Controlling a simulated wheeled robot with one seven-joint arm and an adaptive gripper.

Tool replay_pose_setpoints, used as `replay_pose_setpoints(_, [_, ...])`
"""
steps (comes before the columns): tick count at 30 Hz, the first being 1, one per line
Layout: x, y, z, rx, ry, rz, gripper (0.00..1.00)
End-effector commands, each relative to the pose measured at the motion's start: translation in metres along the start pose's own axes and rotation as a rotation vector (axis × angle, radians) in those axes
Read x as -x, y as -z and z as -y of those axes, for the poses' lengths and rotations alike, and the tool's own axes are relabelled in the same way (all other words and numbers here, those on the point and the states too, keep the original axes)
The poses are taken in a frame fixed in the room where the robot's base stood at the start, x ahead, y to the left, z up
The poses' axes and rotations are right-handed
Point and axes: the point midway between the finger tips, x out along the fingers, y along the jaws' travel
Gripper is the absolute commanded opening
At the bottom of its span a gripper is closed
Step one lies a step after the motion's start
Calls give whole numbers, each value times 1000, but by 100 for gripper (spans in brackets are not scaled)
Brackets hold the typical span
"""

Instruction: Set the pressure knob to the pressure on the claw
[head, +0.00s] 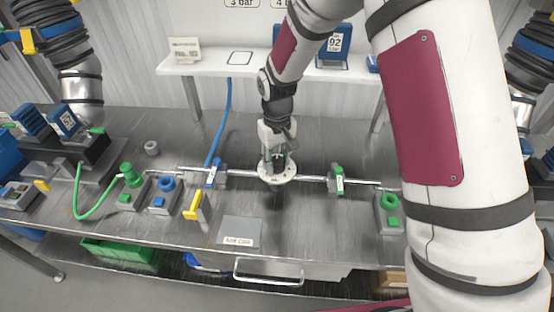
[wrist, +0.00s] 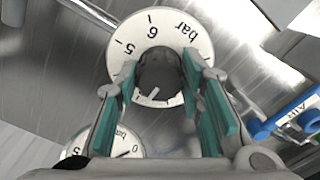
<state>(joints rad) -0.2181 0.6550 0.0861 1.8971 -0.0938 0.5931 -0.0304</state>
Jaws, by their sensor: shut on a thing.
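The pressure knob (wrist: 158,70) is dark and round, at the centre of a white dial (wrist: 125,45) printed with 5, 6 and "bar". A pale mark on the knob points down and to the left in the wrist view; the number beside it is not clear. My gripper (wrist: 160,78) has its teal finger pads closed on both sides of the knob. In the head view, my gripper (head: 277,158) is above the same white dial (head: 277,178), on the metal pipe. A grey plate (head: 238,230) has a label that seems to read "Air claw"; I cannot make out a pressure there.
A white gauge (wrist: 80,148) with a needle near 0 is beside the knob. Blue (head: 213,172) and green (head: 338,180) valve handles flank the dial on the pipe. A yellow-handled piece (head: 193,208) stands left. "3 bar" (head: 242,4) and "4 bar" signs are above.

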Motion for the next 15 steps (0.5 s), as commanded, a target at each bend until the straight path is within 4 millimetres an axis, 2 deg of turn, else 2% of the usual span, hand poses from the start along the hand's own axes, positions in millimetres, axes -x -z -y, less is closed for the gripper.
replay_pose_setpoints(2, [0, 0, 0, 1, 0, -1, 7])
replay_pose_setpoints(3, [0, 0, 0, 1, 0, -1, 44])
replay_pose_setpoints(5, [0, 0, 0, 1, 0, -1, 55])
replay_pose_setpoints(15, [2, 0, 0, 1, 0, -1, 55])
